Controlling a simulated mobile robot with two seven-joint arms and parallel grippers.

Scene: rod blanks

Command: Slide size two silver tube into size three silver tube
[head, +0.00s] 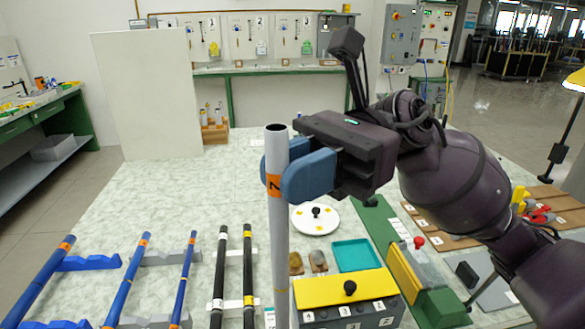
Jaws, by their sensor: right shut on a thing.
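A silver tube (279,230) stands nearly upright in the middle of the head view. Its open, hollow top end faces up, and an orange band with a dark mark goes around it; I cannot read the mark surely. My right gripper (287,172) is shut on this tube near its top, with blue fingers around it. The tube's lower end runs out of the bottom of the picture. I see no second silver tube clearly, so I cannot tell which size this one is. My left gripper is not in view.
Blue tubes (128,280) and black tubes (219,275) lie on racks at the front left. A yellow-topped grey box (347,290), a teal tray (357,255) and a white round plate (316,228) stand right of the tube. The table's left rear is mostly clear before a white panel (147,95).

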